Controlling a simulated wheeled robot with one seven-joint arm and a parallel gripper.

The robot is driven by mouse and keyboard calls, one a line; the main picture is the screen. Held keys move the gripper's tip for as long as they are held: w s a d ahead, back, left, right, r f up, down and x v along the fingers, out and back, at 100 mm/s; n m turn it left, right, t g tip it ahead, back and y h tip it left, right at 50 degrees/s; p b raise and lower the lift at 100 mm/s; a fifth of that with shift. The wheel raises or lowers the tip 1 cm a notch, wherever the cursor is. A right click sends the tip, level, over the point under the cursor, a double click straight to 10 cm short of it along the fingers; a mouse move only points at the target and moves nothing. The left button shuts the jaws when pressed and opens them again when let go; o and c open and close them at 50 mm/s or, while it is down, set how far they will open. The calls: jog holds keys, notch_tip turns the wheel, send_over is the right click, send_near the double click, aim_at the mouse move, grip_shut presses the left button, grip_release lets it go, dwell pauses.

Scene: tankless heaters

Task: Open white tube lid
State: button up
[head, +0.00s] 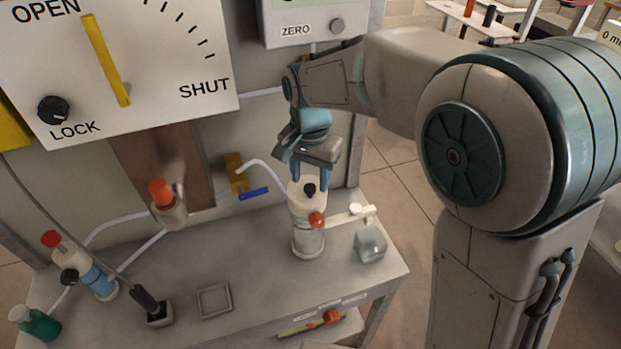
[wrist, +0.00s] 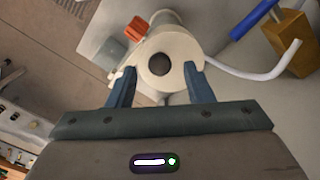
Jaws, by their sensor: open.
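A white lid (head: 298,198) with a dark knob (head: 309,190) caps an upright, clear-sided tube (head: 308,243) on the bench. The lid also shows from above in the wrist view (wrist: 178,48), with its dark knob (wrist: 159,64) near the middle. My gripper (head: 311,184) points down at the lid from above. In the wrist view my gripper (wrist: 160,72) is open, with one blue finger on each side of the lid. Whether the fingers touch the lid cannot be told. An orange-red knob (head: 317,219) sticks out from the tube's side.
A white bar (head: 349,215) and a clear block (head: 371,245) stand right of the tube. A yellow bracket with a blue handle (head: 254,194) and a white hose (head: 268,166) are behind it. A square tray (head: 214,301) lies on bare bench at front left.

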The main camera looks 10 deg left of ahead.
jog(key=shift+f, duration=0.95)
jog(key=shift+c, duration=0.4)
grip_shut()
